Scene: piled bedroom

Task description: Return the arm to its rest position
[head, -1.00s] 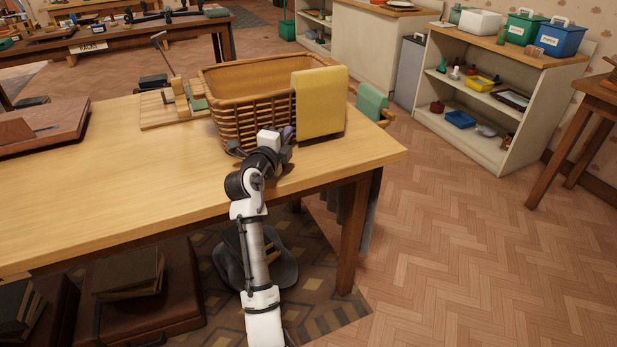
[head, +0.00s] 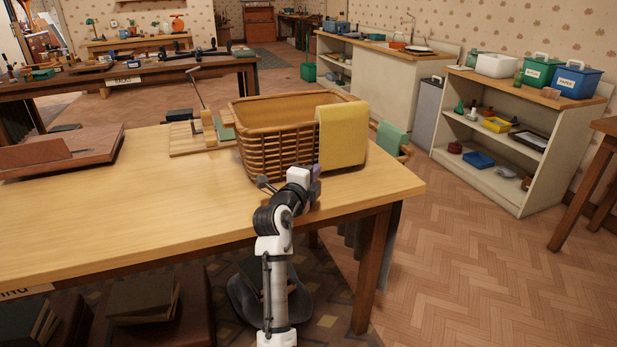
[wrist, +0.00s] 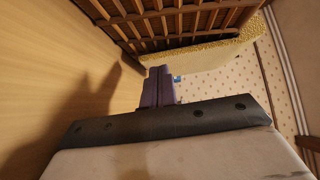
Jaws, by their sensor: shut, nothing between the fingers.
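My arm reaches up in front of the wooden table (head: 130,215). My gripper (head: 316,172) is at the table's front right part, just in front of the wicker basket (head: 275,150). In the wrist view my gripper's purple fingers (wrist: 158,86) are together with nothing between them. The basket (wrist: 170,22) and the yellow cloth (wrist: 200,56) over its rim lie beyond the fingers there. In the head view the yellow cloth (head: 342,136) hangs over the basket's right front corner. I cannot tell whether the gripper touches the basket.
A wooden board with a lever (head: 200,132) stands left of the basket. A brown case (head: 62,148) lies at the table's left. A green cloth (head: 391,138) hangs at the table's right end. A stool-like dark seat (head: 300,305) is below. Floor at right (head: 460,270) is clear.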

